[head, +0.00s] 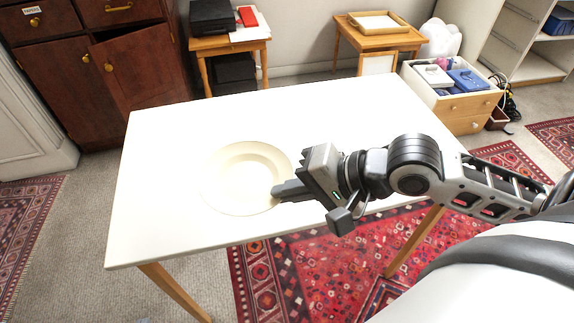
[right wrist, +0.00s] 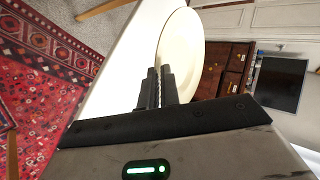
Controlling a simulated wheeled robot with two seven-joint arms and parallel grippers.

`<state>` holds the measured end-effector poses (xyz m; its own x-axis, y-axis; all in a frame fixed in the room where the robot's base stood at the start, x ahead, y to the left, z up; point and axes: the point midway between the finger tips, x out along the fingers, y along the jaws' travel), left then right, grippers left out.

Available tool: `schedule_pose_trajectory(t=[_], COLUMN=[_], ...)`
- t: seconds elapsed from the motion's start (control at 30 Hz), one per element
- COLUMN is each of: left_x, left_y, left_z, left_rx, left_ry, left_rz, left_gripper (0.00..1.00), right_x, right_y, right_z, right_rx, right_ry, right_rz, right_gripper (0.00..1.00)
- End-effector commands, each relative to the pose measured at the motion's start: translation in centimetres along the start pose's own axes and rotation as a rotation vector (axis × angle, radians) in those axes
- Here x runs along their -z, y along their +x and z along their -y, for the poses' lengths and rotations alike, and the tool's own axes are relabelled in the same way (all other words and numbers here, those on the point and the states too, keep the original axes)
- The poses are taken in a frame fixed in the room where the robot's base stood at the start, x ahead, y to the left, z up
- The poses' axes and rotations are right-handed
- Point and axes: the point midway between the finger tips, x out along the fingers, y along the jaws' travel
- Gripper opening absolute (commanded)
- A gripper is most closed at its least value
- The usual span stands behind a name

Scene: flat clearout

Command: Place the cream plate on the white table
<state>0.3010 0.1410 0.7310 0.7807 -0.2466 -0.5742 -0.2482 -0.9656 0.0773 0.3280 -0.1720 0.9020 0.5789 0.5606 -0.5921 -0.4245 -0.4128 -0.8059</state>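The cream plate (head: 246,178) is over the left-middle part of the white table (head: 330,112), face up and roughly level. I cannot tell whether its underside touches the tabletop. My right gripper (head: 280,190) reaches in from the right to the plate's near right rim. In the right wrist view its fingers (right wrist: 158,88) are close together, with the rim of the plate (right wrist: 182,52) running into the narrow gap between them. The fingers hide that part of the rim. My left gripper is in neither view.
The rest of the tabletop is bare. Behind it stand a dark wooden cabinet (head: 110,70), a small side table with a red item (head: 247,16), and another with a wooden tray (head: 378,22). A drawer box of items (head: 455,105) stands at the back right.

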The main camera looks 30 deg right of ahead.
Motion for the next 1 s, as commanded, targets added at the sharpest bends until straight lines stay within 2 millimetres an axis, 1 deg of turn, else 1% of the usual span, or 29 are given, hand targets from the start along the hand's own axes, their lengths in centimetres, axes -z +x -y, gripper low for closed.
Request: schedule_pose_trajectory(t=[0.03, 0.1, 0.27, 0.37, 0.4, 0.5, 0.6, 0.7, 0.9, 1.0], left_x=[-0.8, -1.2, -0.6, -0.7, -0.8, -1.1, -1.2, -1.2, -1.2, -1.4], left_y=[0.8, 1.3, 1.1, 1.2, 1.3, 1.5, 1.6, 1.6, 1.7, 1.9], left_z=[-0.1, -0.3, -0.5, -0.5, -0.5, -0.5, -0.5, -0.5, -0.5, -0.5], left_rx=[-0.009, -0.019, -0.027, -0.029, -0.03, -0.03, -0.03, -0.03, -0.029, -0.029], left_ry=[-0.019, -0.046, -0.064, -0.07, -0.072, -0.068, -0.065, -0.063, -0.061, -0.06], left_rz=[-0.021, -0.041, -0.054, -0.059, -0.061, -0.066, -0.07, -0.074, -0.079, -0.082], left_gripper=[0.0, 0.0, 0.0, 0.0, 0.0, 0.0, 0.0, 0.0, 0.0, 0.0], right_x=[0.7, 1.4, 5.2, 7.5, 8.3, 9.7, 10.8, 11.5, 12.3, 12.2], right_y=[1.0, 1.4, 3.1, 4.5, 5.1, 6.8, 8.1, 8.8, 9.7, 10.6], right_z=[-0.8, -1.0, -0.7, -1.1, -1.4, -2.8, -3.7, -4.2, -4.9, -6.3], right_rx=[0.005, 0.004, 0.003, 0.004, 0.003, 0.003, 0.002, 0.002, 0.003, -0.001], right_ry=[-0.009, -0.011, 0.0, 0.002, 0.003, 0.005, 0.003, 0.002, 0.001, 0.003], right_rz=[-0.006, -0.008, -0.011, -0.01, -0.009, -0.007, -0.007, -0.006, -0.006, -0.005], right_gripper=[0.0, 0.0, 0.0, 0.0, 0.0, 0.0, 0.0, 0.0, 0.0, 0.0])
